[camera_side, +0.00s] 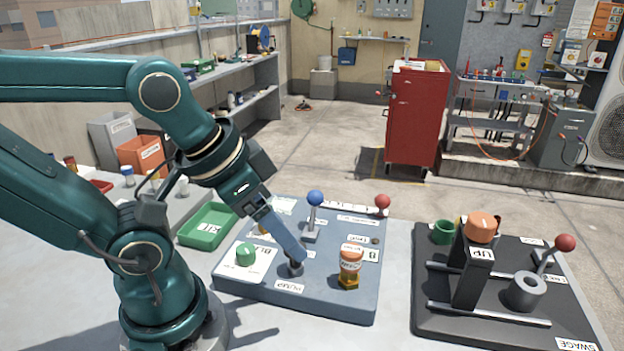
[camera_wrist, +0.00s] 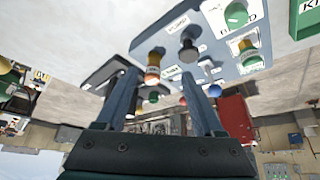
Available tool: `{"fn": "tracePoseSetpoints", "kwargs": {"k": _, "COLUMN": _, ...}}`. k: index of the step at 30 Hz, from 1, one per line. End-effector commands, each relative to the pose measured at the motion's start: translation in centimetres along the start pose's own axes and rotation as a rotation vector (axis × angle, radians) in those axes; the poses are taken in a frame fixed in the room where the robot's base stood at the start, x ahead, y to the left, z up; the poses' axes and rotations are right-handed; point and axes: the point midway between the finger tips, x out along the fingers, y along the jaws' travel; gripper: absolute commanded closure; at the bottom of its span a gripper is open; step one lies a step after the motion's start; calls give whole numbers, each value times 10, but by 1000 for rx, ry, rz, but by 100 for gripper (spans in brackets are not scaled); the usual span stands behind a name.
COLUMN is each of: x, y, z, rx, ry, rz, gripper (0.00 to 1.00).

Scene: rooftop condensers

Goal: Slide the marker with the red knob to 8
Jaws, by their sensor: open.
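The marker's red knob (camera_side: 382,201) stands at the right end of a white scale strip (camera_side: 345,207) along the back edge of the blue-grey panel (camera_side: 325,302). The strip's numbers are too small to read. My gripper (camera_side: 294,256) is open and empty, pointing down over the front middle of the panel near a black knob (camera_side: 296,268) by the PUMP label. It is well to the front left of the red knob and apart from it. In the wrist view my gripper (camera_wrist: 160,74) has its two fingers spread, with the panel (camera_wrist: 230,66) beyond them.
A blue-knobbed lever (camera_side: 315,198) stands between my gripper and the strip. An orange-capped valve (camera_side: 350,262) and a green knob (camera_side: 246,254) are on the panel. A black SWAGE fixture (camera_side: 435,325) with another red-knobbed lever (camera_side: 565,243) stands right. A green tray (camera_side: 207,226) lies left.

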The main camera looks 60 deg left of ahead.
Motion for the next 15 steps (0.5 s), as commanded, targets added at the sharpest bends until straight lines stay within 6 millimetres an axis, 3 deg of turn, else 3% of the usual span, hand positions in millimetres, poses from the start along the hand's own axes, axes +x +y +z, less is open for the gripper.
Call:
{"fn": "tracePoseSetpoints", "kwargs": {"k": 10, "x": 0, "y": 1, "z": -1, "rx": -32, "ry": 6, "rz": 5, "gripper": 30}}
{"fn": "tracePoseSetpoints", "kwargs": {"k": 15, "x": -10, "y": 29, "z": -25, "rx": -259, "ry": 40, "rz": 146, "gripper": 30}}
